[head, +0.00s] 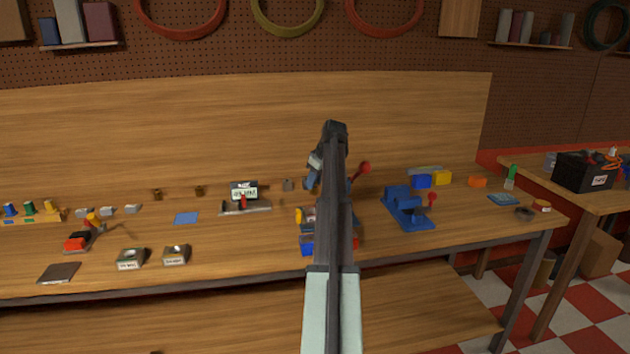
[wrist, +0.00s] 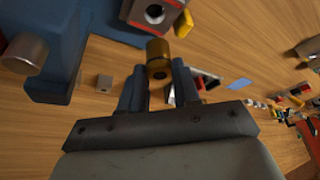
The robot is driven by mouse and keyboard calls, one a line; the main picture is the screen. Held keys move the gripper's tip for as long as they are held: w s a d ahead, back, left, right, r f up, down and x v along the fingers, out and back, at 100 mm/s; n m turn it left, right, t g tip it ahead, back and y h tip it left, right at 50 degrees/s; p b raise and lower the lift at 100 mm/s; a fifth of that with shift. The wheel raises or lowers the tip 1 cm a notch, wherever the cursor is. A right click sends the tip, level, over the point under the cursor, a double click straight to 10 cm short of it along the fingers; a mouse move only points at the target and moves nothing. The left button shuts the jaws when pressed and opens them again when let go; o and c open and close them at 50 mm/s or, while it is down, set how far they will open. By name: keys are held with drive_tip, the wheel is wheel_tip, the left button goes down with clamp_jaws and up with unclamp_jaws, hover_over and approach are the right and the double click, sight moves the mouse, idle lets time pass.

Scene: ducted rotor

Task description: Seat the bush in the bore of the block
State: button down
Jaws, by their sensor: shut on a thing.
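In the wrist view my gripper (wrist: 159,72) has its two blue fingers shut on a brass-coloured bush (wrist: 158,48), a short cylinder with a dark hole in its near face. A grey metal block (wrist: 134,12) with a round bore sits at the top of the wrist view, just beyond the bush. The bush looks apart from the bore, but the depth between them is hard to judge.
A blue fixture (wrist: 55,65) with a steel cylinder (wrist: 25,53) stands close at left in the wrist view. In the head view a red-knobbed lever (head: 363,168) shows beside my arm. A blue press (head: 408,208) stands to the right, and two bored blocks (head: 131,259) (head: 176,255) lie front left.

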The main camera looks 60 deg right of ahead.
sight(315, 194)
drive_tip(key=shift+f, duration=0.15)
drive_tip(key=shift+f, duration=2.75)
drive_tip(key=shift+f, duration=1.45)
drive_tip(key=c, duration=0.7)
unclamp_jaws()
drive_tip(key=shift+c, duration=0.2)
drive_tip(key=v, duration=1.3)
drive_tip(key=shift+s+r, duration=0.15)
drive_tip(key=shift+r, duration=0.2)
